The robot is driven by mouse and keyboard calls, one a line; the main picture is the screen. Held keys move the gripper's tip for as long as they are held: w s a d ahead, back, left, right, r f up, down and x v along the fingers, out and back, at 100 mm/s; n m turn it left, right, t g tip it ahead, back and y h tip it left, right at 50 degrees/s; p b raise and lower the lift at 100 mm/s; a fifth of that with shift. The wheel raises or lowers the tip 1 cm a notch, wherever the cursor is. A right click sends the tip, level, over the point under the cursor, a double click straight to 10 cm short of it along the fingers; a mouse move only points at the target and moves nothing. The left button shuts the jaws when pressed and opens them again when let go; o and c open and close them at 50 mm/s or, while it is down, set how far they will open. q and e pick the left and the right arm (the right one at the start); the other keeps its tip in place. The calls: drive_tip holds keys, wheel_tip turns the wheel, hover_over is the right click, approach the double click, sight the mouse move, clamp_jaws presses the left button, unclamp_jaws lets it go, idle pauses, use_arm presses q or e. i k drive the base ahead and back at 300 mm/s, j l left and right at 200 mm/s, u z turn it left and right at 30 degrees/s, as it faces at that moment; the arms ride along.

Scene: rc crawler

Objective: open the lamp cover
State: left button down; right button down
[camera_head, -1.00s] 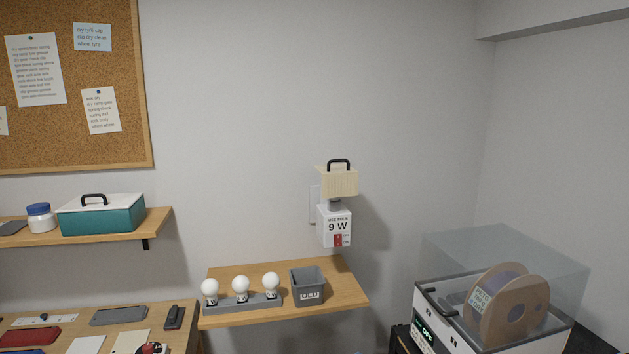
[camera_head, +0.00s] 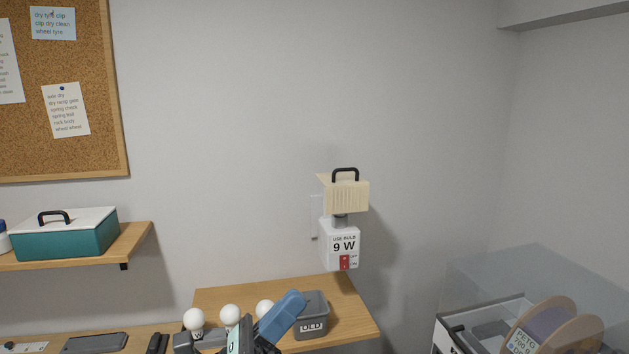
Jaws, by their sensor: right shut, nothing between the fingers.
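The lamp cover (camera_head: 343,195) is a cream, ribbed shade with a black handle (camera_head: 345,174) on top. It sits down over the lamp on the wall, above a white box (camera_head: 341,245) marked "USE BULB 9 W" with a red switch (camera_head: 345,262). My right gripper (camera_head: 290,305) shows at the bottom centre as a blue and dark shape in front of the small shelf. It is shut and empty, below and left of the lamp, apart from it. My left gripper is not in view.
The wooden shelf (camera_head: 235,296) below the lamp holds white bulbs (camera_head: 230,315) in a grey holder and a grey bin (camera_head: 313,322) marked "OLD". A teal box (camera_head: 65,238) stands on the left shelf. A clear-lidded spool box (camera_head: 480,332) is at right.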

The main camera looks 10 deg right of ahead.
sight(346, 191)
drive_tip(key=i+l, duration=0.1)
drive_tip(key=i, duration=0.85)
drive_tip(key=l, duration=0.05)
